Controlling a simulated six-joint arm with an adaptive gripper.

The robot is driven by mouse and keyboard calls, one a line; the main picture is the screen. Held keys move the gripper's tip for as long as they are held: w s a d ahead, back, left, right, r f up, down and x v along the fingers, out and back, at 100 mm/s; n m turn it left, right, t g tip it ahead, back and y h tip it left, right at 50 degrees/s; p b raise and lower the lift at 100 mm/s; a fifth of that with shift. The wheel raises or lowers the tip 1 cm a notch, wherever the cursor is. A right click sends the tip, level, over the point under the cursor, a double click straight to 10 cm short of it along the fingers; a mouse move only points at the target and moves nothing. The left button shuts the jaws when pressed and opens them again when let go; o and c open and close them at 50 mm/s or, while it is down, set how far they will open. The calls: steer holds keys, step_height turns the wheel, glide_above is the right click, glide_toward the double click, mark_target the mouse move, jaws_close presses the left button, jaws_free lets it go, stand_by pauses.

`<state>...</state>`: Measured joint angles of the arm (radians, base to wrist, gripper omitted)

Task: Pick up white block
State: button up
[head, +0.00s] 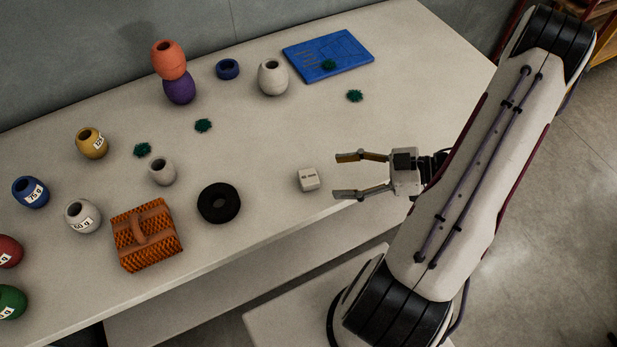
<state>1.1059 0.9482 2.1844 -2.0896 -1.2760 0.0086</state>
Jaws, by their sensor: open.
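The white block (309,180) is a small pale cube with dark marks on its top. It sits on the table near the front edge, right of the black ring. My gripper (347,175) is open and empty, just right of the block. Its two fingers point left toward the block, with a visible gap between the fingertips and the block in the picture. The height of my gripper above the table is hard to tell.
A black ring (219,203) and an orange basket-like object (146,235) lie left of the block on the table (270,130). A white pot (272,78), a blue board (328,57) and green tufts (355,96) lie farther back. Several labelled pots stand at the left.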

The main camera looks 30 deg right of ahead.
mark_target(314, 176)
steer(key=shift+x, duration=0.9)
steer(key=shift+w+a+f, duration=0.4)
steer(key=shift+w+a, duration=0.1)
steer(key=shift+w, duration=0.1)
steer(key=shift+w+a+f, duration=0.4)
steer(key=shift+w+a, duration=0.15)
steer(key=shift+x, duration=0.95)
steer(key=shift+c, duration=0.4)
steer(key=c, duration=1.3)
